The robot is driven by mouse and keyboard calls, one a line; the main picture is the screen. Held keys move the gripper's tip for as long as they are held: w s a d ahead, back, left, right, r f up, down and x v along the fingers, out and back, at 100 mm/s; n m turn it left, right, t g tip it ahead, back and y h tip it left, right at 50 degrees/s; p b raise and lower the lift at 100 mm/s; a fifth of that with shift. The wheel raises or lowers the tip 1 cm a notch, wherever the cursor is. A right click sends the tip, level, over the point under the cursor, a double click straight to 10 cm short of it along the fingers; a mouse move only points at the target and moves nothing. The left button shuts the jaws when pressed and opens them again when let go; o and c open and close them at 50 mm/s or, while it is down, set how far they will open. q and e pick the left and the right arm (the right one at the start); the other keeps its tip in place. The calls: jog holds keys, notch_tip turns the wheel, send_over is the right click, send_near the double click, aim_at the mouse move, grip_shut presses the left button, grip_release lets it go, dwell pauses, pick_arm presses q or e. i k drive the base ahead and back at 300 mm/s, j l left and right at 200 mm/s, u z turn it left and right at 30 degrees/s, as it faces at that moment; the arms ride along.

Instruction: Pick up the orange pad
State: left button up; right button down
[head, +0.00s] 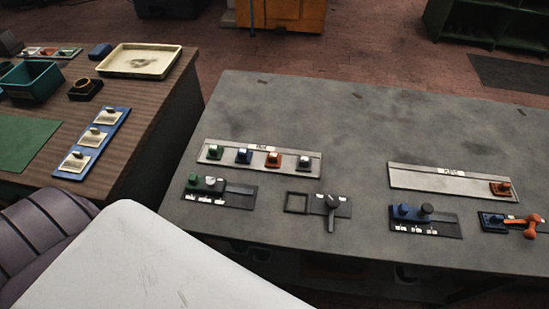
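An orange pad (273,160) with a dark knob and a white label stands on the left pale rack (210,158), third in a row after a green pad (215,152) and a blue pad (243,156). Another orange-red pad (501,188) sits at the right end of the right pale rack (440,182), which is otherwise bare. Neither of my grippers shows in the head view.
In front of the racks on the grey table (350,120) are a green-and-black fixture (238,194), a black lever fixture (331,205), a blue fixture (408,213) and an orange-handled one (530,228). The table's back is clear. A brown table (150,115) stands left.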

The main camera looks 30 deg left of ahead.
aim_at(273, 160)
jog(key=k+j+u, duration=0.1)
jog(key=j, duration=0.4)
jog(key=k+j+u, duration=0.1)
jog(key=j, duration=0.4)
jog(key=k+j+u, duration=0.1)
jog(key=j, duration=0.4)
